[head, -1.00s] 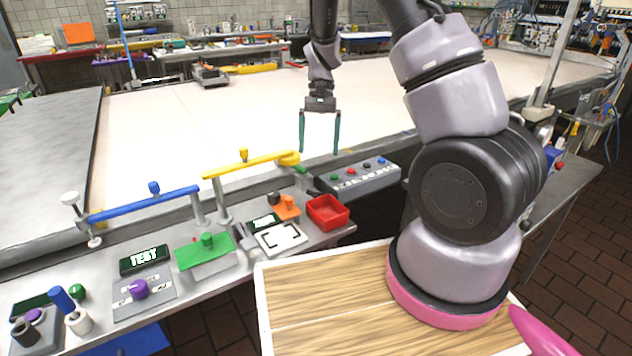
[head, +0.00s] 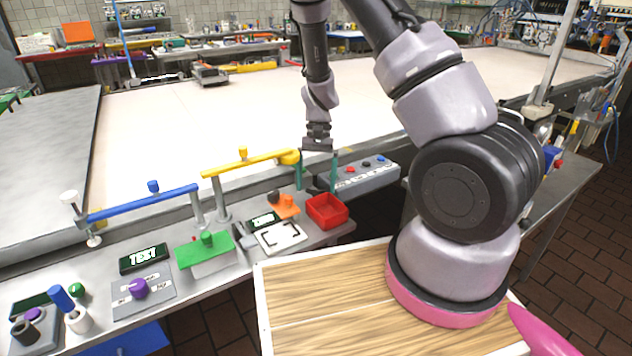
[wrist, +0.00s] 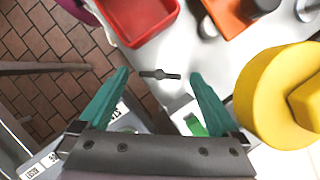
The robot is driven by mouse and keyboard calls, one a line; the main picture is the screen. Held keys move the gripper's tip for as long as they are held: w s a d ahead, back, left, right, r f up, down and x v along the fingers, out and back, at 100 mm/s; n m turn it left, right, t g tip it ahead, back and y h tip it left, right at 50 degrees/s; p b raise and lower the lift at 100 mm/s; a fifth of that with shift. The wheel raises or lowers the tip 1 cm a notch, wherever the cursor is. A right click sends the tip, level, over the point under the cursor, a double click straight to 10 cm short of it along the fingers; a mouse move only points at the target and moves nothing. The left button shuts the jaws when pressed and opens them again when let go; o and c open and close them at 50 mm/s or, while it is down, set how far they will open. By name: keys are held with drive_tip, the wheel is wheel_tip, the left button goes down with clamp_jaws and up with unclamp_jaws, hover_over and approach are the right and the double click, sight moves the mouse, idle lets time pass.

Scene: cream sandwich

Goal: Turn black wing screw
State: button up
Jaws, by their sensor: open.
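The black wing screw (wrist: 160,74) shows in the wrist view as a small dark bar with a round middle. It lies between the tips of my gripper (wrist: 159,75), below them, with a gap on both sides. In the head view my gripper (head: 316,189) points down with its two teal fingers apart, just behind the red bin (head: 327,212). The screw is small and hard to make out there. My gripper is open and holds nothing.
A yellow bar (head: 245,164) with a round end stands close left of my gripper; that end is at the right in the wrist view (wrist: 262,95). An orange block (head: 287,208) and a grey button box (head: 368,178) are near.

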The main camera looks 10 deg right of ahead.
drive_tip(key=c, duration=1.4)
drive_tip(key=m, duration=0.2)
drive_tip(key=m+t+y, duration=0.1)
drive_tip(key=m, duration=0.1)
drive_tip(key=shift+d+m+y, duration=0.2)
drive_tip(key=shift+m+y, duration=0.1)
drive_tip(key=shift+m, duration=0.1)
drive_tip(key=m, duration=0.1)
drive_tip(key=m+t, duration=0.1)
drive_tip(key=m, duration=0.3)
drive_tip(key=shift+s+t+y, duration=0.25)
drive_tip(key=shift+t+y, duration=0.15)
drive_tip(key=o, duration=1.4)
